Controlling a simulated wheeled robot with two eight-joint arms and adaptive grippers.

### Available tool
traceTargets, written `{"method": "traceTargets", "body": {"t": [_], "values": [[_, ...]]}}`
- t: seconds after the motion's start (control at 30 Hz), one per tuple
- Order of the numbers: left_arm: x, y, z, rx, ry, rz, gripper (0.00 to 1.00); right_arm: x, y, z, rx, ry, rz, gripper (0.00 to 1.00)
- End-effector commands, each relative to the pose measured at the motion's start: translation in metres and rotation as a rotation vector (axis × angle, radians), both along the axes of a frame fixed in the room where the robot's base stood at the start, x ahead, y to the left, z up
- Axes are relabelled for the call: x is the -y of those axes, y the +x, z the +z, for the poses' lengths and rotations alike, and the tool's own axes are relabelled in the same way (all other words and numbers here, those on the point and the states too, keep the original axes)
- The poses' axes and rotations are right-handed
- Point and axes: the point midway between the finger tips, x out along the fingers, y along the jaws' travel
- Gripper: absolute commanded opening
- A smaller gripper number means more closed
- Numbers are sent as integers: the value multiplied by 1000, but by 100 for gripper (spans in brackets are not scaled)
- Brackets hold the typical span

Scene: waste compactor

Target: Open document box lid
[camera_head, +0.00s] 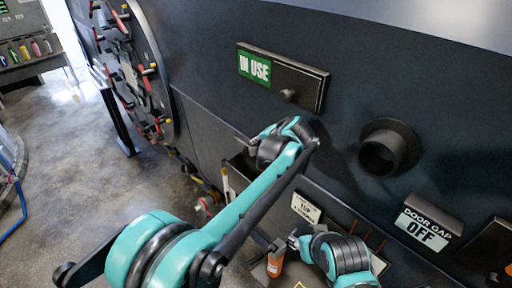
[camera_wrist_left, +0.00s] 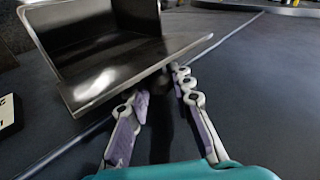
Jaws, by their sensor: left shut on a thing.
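The document box (camera_wrist_left: 90,38) is a dark metal box on the wall, at the top of the left wrist view. Its lid (camera_wrist_left: 150,68) shows as a flat dark plate with a bright edge, and the box's hollow inside is visible behind it. My left gripper (camera_wrist_left: 160,83) has its fingertips at the lid's front edge and is shut on it. In the head view the left gripper (camera_head: 245,141) is at the wall over the box (camera_head: 241,167), which my arm partly hides. My right gripper (camera_head: 294,243) is low in the head view, its fingers too small to read.
An IN USE sign panel (camera_head: 283,76) with a knob and a dark pipe stub (camera_head: 388,147) jut from the wall. A DOOR GAP OFF sign (camera_head: 428,222) is at right. An orange bottle (camera_head: 275,264) stands beside my right gripper.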

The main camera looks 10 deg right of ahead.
Motion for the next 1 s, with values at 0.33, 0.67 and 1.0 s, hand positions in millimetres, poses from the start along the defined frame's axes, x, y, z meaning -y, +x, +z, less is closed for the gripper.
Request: {"method": "traceTargets", "body": {"t": [0.33, 0.67, 1.0], "values": [[2, 2, 0, -16, 27, -2, 0, 0, 0, 0, 0, 0, 0, 40], [2, 2, 0, -17, 25, -2, 43, 0, 0, 0, 0, 0, 0, 40], [3, 0, 1, -17, 26, -1, 43, 0, 0, 0, 0, 0, 0, 40]]}}
